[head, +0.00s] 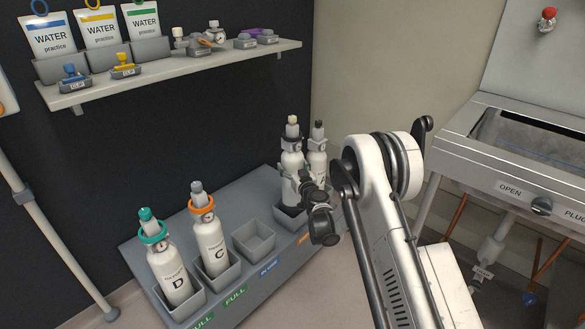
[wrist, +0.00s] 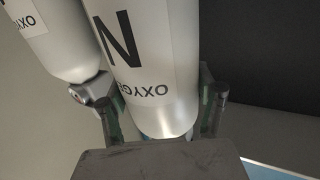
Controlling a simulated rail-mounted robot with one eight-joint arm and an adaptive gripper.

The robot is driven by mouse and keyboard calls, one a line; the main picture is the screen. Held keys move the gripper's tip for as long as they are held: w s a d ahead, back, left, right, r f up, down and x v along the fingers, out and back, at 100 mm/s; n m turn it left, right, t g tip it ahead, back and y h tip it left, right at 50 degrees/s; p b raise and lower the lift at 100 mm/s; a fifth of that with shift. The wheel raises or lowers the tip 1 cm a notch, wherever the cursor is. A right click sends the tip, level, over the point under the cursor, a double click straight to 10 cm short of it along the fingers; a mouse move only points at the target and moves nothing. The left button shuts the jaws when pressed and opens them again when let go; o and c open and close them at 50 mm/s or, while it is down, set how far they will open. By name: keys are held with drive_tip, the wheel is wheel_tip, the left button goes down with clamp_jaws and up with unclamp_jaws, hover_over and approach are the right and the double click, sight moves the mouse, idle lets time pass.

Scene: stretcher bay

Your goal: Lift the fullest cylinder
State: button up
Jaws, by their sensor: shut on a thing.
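Cylinder N (wrist: 150,50), pale grey with an upside-down OXYGEN label, fills the middle of the wrist view. My gripper (wrist: 163,112) has one dark finger on each side of it, near its shoulder. In the head view, my gripper (head: 292,148) is at the pale-capped cylinder (head: 291,165) at the far end of the rack; my wrist partly hides its lower part. A dark-capped cylinder (head: 317,160) stands close beside it. Cylinder D (head: 175,273), with a green collar, and cylinder C (head: 212,245), with an orange collar, stand in near sockets. The gauge readings are not legible.
The grey rack (head: 236,208) has an empty socket (head: 254,240) between C and the far pair. A wall shelf (head: 180,67) holds water packs and small valves. A metal counter (head: 500,145) stands at the right. A neighbouring cylinder (wrist: 60,45) is close in the wrist view.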

sight(292, 157)
drive_tip(key=shift+r, duration=0.65)
drive_tip(key=shift+r+p, duration=0.35)
drive_tip(key=shift+r, duration=0.85)
